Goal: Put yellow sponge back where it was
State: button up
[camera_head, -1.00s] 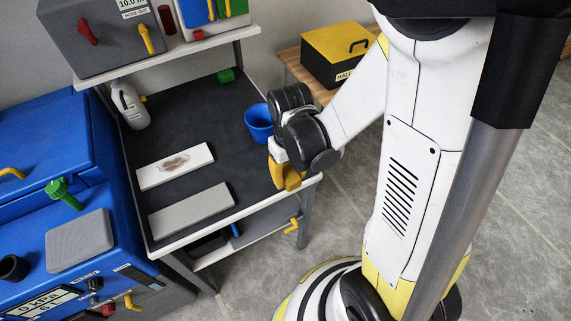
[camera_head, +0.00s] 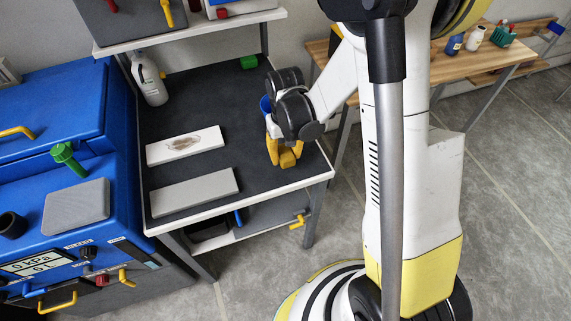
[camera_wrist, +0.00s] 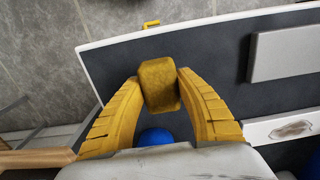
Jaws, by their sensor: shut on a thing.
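My gripper (camera_head: 286,157) has yellow fingers and is over the right end of the dark-topped bench, close to its right edge. In the wrist view, its fingertips (camera_wrist: 160,80) are shut on the yellow sponge (camera_wrist: 160,88), one on each side. The sponge also shows in the head view (camera_head: 288,160), partly covered by the fingers. I cannot tell whether it touches the bench top (camera_head: 215,105) or is just above it.
A blue cup (camera_head: 265,105) is close behind my gripper, mostly hidden; it also shows in the wrist view (camera_wrist: 155,137). A white stained plate (camera_head: 186,145) and a grey plate (camera_head: 195,191) lie left. A bottle (camera_head: 149,80) and green block (camera_head: 249,62) stand farther back.

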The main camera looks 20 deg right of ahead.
aim_at(286, 152)
jog(key=shift+f+b, duration=0.85)
jog(key=shift+f, duration=0.95)
jog(key=shift+f, duration=0.2)
jog(key=o, duration=1.3)
jog(key=shift+r, duration=0.1)
notch_tip(286, 152, up, 12)
jog(key=p, duration=0.5)
jog(key=shift+r+p, duration=0.15)
jog(key=shift+p, duration=0.15)
jog(key=s+r+t, duration=0.2)
jog(key=s+r, duration=0.2)
jog(key=r, duration=0.1)
jog(key=s+r+t, duration=0.2)
jog(key=s+r, duration=0.2)
jog(key=r, duration=0.2)
jog(key=s+r+t, duration=0.3)
jog(key=s+r, duration=0.1)
jog(key=r, duration=0.2)
jog(key=shift+s, duration=0.35)
